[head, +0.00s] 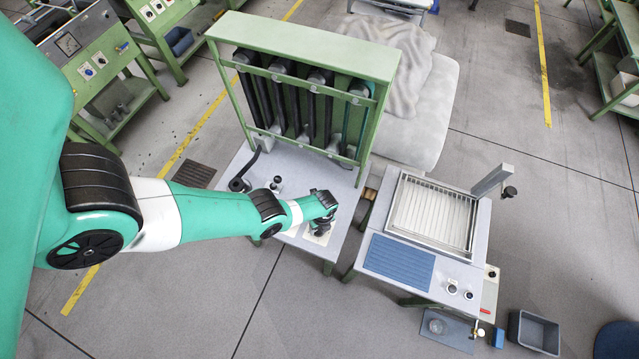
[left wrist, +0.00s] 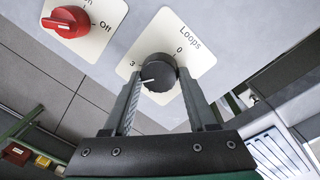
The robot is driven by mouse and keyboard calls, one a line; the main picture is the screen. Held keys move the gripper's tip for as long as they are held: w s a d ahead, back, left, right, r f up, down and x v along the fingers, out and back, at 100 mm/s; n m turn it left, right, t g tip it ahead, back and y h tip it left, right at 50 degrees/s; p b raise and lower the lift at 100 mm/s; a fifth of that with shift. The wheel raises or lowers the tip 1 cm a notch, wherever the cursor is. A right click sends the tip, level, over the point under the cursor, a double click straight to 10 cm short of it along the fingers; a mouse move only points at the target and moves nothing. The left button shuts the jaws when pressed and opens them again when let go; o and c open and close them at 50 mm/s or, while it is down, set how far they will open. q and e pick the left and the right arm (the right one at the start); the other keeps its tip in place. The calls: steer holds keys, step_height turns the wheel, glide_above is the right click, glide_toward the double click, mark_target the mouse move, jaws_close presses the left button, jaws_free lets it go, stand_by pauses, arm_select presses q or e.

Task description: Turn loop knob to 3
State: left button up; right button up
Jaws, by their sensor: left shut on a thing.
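The black loop knob (left wrist: 158,72) sits on a white plate (left wrist: 192,66) marked "Loops", with a 0 at its upper right and a 3 at its left. Its pale pointer mark faces left, slightly below the 3. My left gripper (left wrist: 160,84) is shut on the knob, one finger on each side. In the head view my left gripper (head: 323,206) is over the front of the green extruder's grey table (head: 215,205); the knob is hidden under it there.
A red On/Off switch (left wrist: 68,22) sits on another plate beside the Loops plate. A black lever (head: 240,182) stands at the table's left. A second station with a wire tray (head: 432,213) stands to the right across a narrow gap.

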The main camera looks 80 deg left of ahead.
arm_select(q)
steer(key=m, duration=0.5)
steer(key=shift+s+m, duration=0.1)
steer(key=shift+m, duration=0.2)
stand_by(0.4)
steer(key=o, duration=1.4)
steer(key=shift+c, duration=0.2)
step_height(320, 180, up, 12)
steer(key=p, duration=1.1)
steer(key=shift+w+d+f, duration=0.15)
steer(key=shift+w+f, duration=0.05)
steer(key=shift+w, duration=0.2)
